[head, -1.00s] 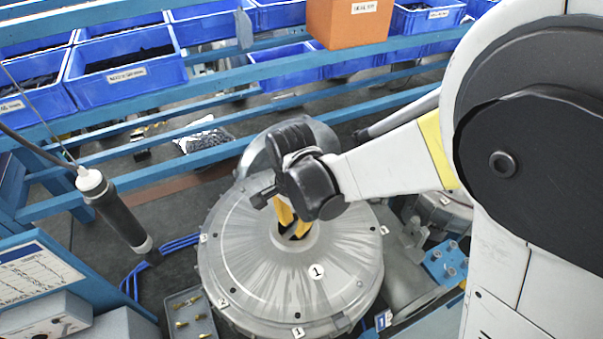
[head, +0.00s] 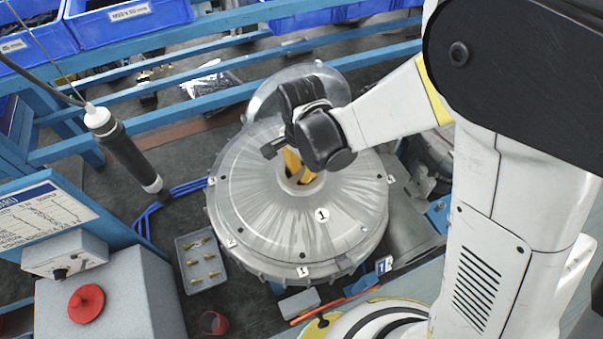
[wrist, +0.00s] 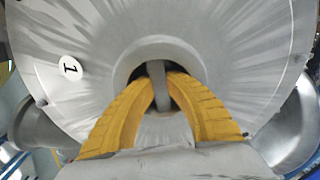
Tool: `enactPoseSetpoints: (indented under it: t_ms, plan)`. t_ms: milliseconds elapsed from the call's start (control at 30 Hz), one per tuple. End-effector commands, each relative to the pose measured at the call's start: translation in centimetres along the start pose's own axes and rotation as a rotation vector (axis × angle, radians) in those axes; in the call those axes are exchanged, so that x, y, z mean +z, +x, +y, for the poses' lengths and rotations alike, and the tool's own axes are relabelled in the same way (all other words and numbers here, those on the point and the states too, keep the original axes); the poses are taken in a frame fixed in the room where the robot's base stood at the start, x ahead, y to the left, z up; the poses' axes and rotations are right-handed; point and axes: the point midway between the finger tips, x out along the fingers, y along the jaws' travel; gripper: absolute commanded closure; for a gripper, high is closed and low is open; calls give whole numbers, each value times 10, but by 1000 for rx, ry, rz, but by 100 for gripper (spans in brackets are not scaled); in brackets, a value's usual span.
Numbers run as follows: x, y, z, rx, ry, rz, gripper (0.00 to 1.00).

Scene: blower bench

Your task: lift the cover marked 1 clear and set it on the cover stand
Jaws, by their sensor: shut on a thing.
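The cover marked 1 (head: 280,225) is a round, grey metal disc with a central opening and a "1" label. It lies flat on the blower in the head view and fills much of the wrist view (wrist: 220,50). My gripper (head: 298,172) reaches down into the central opening. In the wrist view its yellow fingers (wrist: 161,84) are shut on a grey bar (wrist: 158,88) in that opening. I cannot tell whether the cover is raised off its seat. I cannot make out the cover stand for certain.
A tray of brass parts (head: 202,262) and a grey box with a red button (head: 87,303) are at left. A hanging dark tool (head: 130,158) is beside the blower. Blue rails (head: 200,110) cross behind. A round shiny part (head: 262,100) stands behind my gripper.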

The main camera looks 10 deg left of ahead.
Motion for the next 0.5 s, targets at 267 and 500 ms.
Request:
enactPoseSetpoints:
  t_ms: [267,500]
  plan:
    - [0,-21,1,0,0,0,100]
    - [-4,-44,9,0,3,0,100]
